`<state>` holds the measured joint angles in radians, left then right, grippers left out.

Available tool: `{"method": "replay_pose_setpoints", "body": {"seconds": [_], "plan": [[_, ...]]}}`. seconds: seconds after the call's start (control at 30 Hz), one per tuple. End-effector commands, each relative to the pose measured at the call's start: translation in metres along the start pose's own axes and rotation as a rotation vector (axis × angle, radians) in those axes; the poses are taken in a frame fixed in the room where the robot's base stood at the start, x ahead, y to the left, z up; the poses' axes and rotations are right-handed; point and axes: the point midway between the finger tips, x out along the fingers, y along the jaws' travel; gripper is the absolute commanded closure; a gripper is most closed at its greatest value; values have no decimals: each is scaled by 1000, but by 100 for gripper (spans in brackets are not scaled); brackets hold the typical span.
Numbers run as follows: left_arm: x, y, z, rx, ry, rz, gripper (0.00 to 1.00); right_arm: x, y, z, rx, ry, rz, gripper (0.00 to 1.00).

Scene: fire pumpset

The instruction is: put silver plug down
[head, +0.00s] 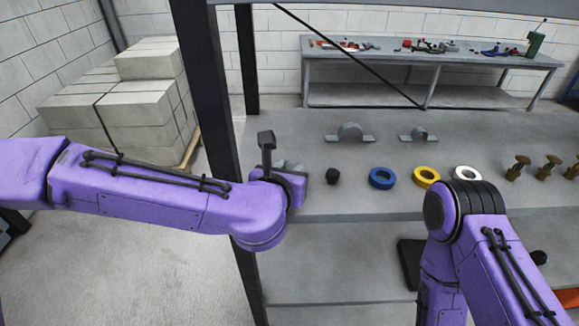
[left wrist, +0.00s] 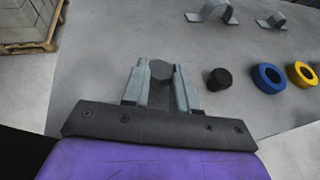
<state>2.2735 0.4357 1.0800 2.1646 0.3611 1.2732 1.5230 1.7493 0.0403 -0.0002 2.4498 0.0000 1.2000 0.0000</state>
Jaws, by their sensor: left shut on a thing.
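My left gripper (left wrist: 160,85) is shut on the silver plug (left wrist: 161,71), which shows as a grey, many-sided end between the two fingertips in the left wrist view. The plug looks held over the grey shelf top (left wrist: 130,45); whether it touches the surface I cannot tell. In the head view the left gripper (head: 293,167) is at the left end of the shelf, beside the dark upright post, and the plug cannot be made out clearly there. My right arm comes in at the lower right; its gripper is not in view.
A black plug (head: 333,176) stands just right of the gripper. Blue (head: 382,178), yellow (head: 426,176) and white (head: 466,174) rings follow, then several brass fittings (head: 517,168). Two grey clamps (head: 349,133) stand behind. A dark post (head: 214,110) rises at left.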

Motion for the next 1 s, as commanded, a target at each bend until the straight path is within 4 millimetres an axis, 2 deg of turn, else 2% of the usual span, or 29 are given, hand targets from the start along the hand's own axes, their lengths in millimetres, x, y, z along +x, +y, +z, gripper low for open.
{"method": "replay_pose_setpoints", "body": {"seconds": [0.03,0.07,0.47,0.5,0.57,0.9,1.0], "plan": [[1,-1,-2,3,2,0,100,-10,1,-4,0,0,0,57],[2,-1,-5,2,1,0,100,-11,1,-5,0,0,-1,57],[7,0,-15,-1,-3,1,100,-3,0,-2,0,0,-1,57],[7,0,-15,-1,-3,1,66,-4,0,-2,0,0,0,57],[6,0,-14,-1,-3,1,47,-5,0,-2,0,0,0,57],[4,0,-8,-1,-3,1,47,-10,1,-4,0,0,-1,57],[-8,-1,-14,-1,-6,0,47,1,0,0,0,1,-1,57]]}}
